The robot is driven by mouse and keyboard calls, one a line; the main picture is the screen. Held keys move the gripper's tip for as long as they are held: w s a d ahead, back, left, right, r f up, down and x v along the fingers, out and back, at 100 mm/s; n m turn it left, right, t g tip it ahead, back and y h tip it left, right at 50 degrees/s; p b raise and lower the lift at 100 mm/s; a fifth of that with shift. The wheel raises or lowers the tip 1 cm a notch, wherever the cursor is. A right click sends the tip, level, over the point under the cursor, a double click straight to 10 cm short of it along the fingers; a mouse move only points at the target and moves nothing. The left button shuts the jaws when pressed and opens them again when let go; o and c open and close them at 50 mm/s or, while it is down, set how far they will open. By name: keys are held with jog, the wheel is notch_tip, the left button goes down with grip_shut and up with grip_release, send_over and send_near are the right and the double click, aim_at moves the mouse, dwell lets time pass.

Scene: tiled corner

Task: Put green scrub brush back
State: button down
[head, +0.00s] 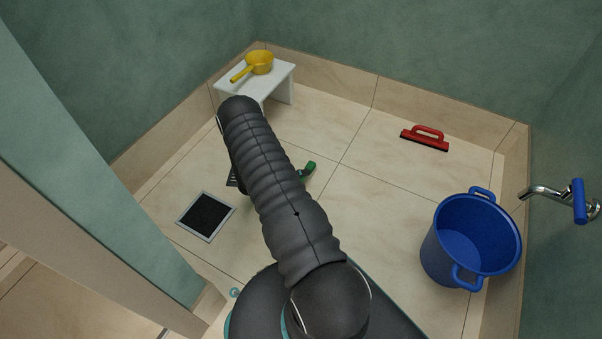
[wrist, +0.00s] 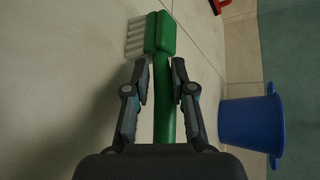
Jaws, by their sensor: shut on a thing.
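The green scrub brush (wrist: 164,38) has a green head and handle, with pale bristles on its left side in the wrist view. My gripper (wrist: 161,75) is shut on its handle, with one dark finger on each side. The head extends beyond the fingertips. In the head view only a small green part of the brush (head: 309,170) shows to the right of my arm. My arm hides the rest of it and most of the gripper there. How far the brush is above the floor I cannot tell.
A white stool (head: 285,78) with a yellow scoop (head: 260,62) stands behind. A red float (head: 425,142), blue bucket (head: 438,245) and wall tap (head: 545,193) are right.

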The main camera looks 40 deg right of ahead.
jog(key=c, duration=0.9)
grip_release()
